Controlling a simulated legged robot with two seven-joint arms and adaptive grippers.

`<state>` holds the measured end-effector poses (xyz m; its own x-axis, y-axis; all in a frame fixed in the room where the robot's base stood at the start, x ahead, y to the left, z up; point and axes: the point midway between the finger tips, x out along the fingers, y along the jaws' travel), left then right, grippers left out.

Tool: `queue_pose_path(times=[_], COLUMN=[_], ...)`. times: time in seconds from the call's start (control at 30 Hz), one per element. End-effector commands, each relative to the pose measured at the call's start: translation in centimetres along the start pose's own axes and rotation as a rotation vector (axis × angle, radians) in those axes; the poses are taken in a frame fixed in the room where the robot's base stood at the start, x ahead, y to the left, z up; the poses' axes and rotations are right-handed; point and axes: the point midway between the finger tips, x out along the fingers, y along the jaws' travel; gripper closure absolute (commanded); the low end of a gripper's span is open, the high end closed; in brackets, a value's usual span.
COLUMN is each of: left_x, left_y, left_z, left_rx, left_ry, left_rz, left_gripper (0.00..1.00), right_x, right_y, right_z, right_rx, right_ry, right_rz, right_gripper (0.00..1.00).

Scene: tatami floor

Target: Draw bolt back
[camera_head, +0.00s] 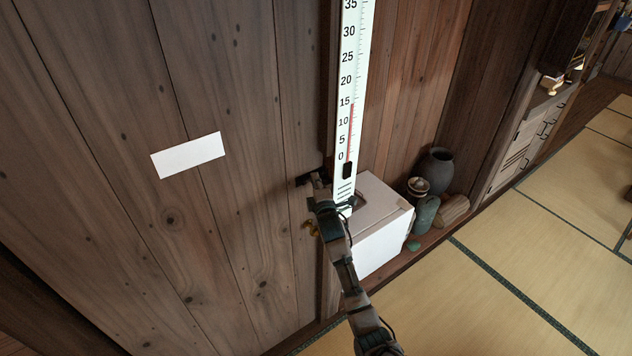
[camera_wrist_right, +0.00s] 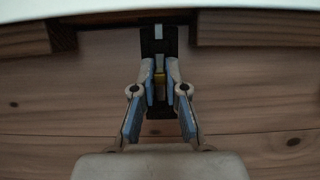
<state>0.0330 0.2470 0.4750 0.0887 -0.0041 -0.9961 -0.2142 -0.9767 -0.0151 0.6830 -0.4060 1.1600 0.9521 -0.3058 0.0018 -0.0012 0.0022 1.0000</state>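The bolt is a dark metal fitting (camera_head: 306,180) on the wooden plank door, just left of the thermometer board. My left gripper is not in view.
A tall white thermometer board (camera_head: 352,100) hangs right beside my right gripper. A white box (camera_head: 385,235) stands below it, with jars (camera_head: 436,168) and a log further right. A blank white paper (camera_head: 188,156) is on the door. The tatami floor (camera_head: 500,290) is open at right.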

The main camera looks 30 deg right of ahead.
Motion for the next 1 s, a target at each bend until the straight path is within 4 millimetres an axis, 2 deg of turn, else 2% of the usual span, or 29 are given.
queue_pose_path(times=[0.17, 0.37, 0.57, 0.6, 0.7, 1.0], left_x=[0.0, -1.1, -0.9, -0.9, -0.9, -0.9], left_y=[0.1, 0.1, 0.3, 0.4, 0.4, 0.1], left_z=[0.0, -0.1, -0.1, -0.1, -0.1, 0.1], left_rx=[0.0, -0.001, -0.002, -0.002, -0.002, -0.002], left_ry=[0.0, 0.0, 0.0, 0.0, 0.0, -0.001], left_rz=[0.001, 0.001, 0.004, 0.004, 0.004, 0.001], left_gripper=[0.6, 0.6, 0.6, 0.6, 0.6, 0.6], right_x=[0.0, -0.6, -0.7, -0.7, -0.7, -0.7], right_y=[-0.1, 0.1, -0.2, -0.2, -0.2, -0.1], right_z=[0.3, -1.3, -1.4, -1.4, -1.4, -1.5], right_rx=[-0.002, -0.003, -0.002, -0.002, -0.002, -0.002], right_ry=[-0.006, -0.005, -0.005, -0.004, -0.004, -0.003], right_rz=[-0.004, -0.004, -0.005, -0.005, -0.006, -0.003], right_gripper=[1.0, 1.0, 1.0, 0.86, 0.62, 0.62])
